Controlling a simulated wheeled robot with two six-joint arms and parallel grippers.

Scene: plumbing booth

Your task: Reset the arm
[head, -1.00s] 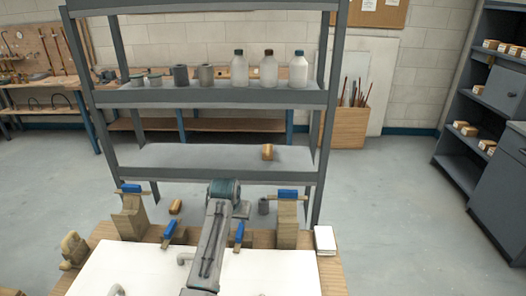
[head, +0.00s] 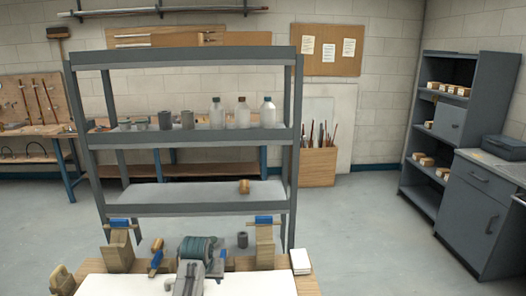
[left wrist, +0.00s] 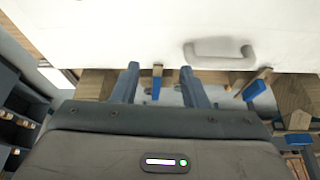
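One of my arms rises at the bottom middle of the head view, over the pale-topped workbench (head: 250,285). Beyond the fingers are the white bench top (left wrist: 100,30), a grey curved handle-like tube (left wrist: 218,50) and a blue clamp handle (left wrist: 156,88). My right gripper is not in view.
Wooden blocks with blue clamps stand at the bench's far edge, left (head: 117,250) and right (head: 265,245). A grey shelf rack (head: 190,208) with bottles and cylinders stands just behind. A white box (head: 300,261) is at the bench's right corner. Floor to the right is open.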

